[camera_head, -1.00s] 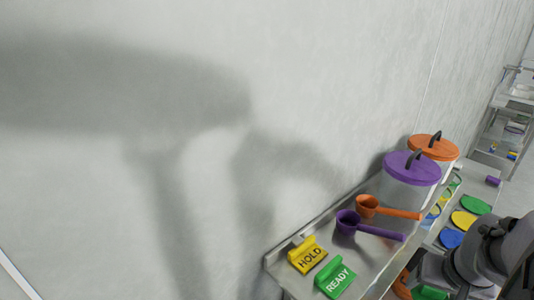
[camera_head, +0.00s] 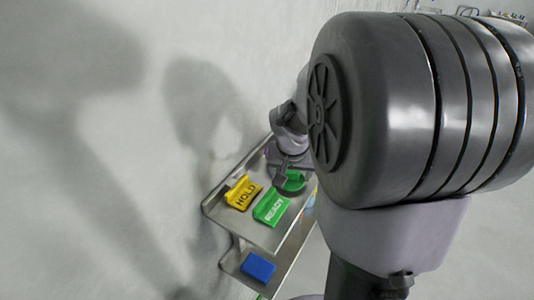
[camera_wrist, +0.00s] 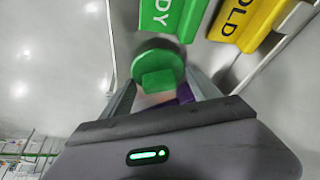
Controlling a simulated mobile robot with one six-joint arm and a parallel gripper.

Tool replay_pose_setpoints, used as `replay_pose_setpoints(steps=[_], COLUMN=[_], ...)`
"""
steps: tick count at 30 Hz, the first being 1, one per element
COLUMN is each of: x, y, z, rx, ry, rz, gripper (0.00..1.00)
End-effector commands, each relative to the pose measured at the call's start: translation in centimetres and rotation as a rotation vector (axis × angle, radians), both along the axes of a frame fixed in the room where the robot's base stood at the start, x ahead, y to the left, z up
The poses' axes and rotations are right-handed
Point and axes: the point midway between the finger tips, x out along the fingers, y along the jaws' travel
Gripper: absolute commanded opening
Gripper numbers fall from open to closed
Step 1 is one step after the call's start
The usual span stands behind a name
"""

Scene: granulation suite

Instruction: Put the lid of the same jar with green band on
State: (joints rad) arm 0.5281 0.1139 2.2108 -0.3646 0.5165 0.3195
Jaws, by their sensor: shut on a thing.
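My gripper (camera_wrist: 160,92) is shut on a green round lid (camera_wrist: 158,60), holding it by the block-shaped grip on its face. In the head view the green lid (camera_head: 291,181) shows at the end of my arm, over the shelf beside the green READY sign. My gripper (camera_head: 284,172) is partly hidden there by my own arm. I cannot tell whether the lid touches the shelf. The jar with the green band is not visible now; my arm covers much of the shelf's far part.
The metal shelf (camera_head: 225,218) runs along the wall. A yellow HOLD sign (camera_head: 242,193) and a green READY sign (camera_head: 271,207) stand on it, close to the lid. A blue block (camera_head: 258,267) lies on a lower shelf. A purple thing (camera_wrist: 185,93) shows beyond my fingers.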

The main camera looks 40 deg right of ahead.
Motion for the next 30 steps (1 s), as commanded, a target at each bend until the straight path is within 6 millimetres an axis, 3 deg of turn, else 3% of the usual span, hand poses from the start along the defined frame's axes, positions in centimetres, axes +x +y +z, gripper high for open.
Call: replay_pose_setpoints(steps=[8, 9, 12, 20, 23, 30], x=[0.0, 0.0, 0.0, 0.0, -0.1, -1.8], y=[0.0, 0.0, 0.0, 0.0, 0.1, 1.8], z=[-0.4, -0.3, -0.2, -0.2, 0.7, 6.9], rx=[-0.001, 0.0, 0.0, 0.0, -0.001, -0.004], ry=[-0.001, 0.0, 0.0, 0.0, -0.002, -0.005], rz=[0.0, 0.0, 0.0, 0.001, 0.001, 0.0], gripper=[0.26, 0.77, 0.93, 0.93, 0.93, 0.93])
